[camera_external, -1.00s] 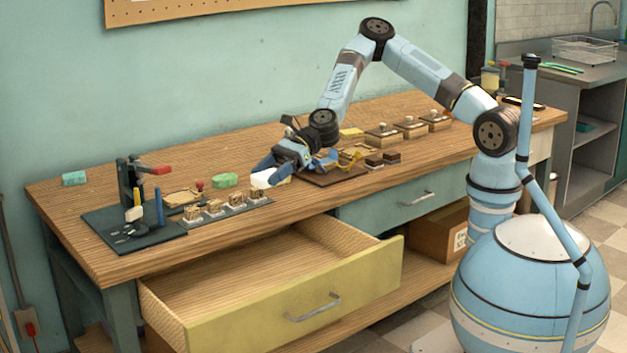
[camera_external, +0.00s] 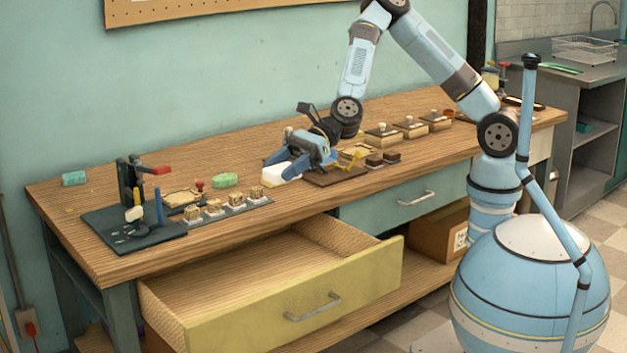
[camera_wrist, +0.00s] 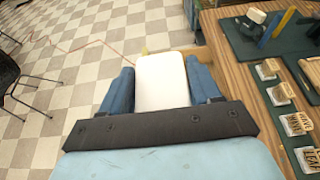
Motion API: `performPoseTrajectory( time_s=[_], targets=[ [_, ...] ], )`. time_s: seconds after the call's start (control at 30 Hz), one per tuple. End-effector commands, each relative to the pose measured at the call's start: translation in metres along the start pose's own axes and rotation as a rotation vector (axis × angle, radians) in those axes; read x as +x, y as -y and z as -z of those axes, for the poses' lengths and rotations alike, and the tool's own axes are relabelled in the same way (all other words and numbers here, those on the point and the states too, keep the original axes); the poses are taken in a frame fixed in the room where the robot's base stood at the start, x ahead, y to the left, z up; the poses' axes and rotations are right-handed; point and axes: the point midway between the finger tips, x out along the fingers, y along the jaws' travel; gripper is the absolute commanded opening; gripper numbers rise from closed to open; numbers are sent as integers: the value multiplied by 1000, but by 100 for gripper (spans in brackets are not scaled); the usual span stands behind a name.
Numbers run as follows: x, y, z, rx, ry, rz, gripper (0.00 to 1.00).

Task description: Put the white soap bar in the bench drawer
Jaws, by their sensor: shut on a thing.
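The white soap bar (camera_external: 281,174) is between the blue fingers of my gripper (camera_external: 287,168), which is shut on it. In the wrist view the soap bar (camera_wrist: 162,82) lies between both fingers, its broad face toward the camera. In the external view it appears just above the front part of the bench top; the exact gap below it is hard to tell. The bench drawer (camera_external: 300,312) has a yellow front and is pulled open below the bench's front edge, left of my gripper. Its visible wooden inside looks empty.
A row of stamps on a strip (camera_external: 227,213) and a dark mat with a press (camera_external: 105,232) stand on the bench to the left. A green soap (camera_external: 225,180) lies behind the stamps. A brown board (camera_external: 335,176) lies right of the gripper.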

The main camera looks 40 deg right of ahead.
Motion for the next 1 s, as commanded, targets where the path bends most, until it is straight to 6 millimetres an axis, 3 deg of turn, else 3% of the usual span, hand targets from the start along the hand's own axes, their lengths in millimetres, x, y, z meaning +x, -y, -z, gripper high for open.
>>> performPoseTrajectory(
  time_s=[0.47,0.57,0.8,1.0],
  targets=[
    [27,1,67,5,-7,-2,29],
    [35,0,88,4,-7,-3,29],
    [65,0,162,4,-8,-3,29],
    [82,1,202,3,-5,-1,29]
  ],
)
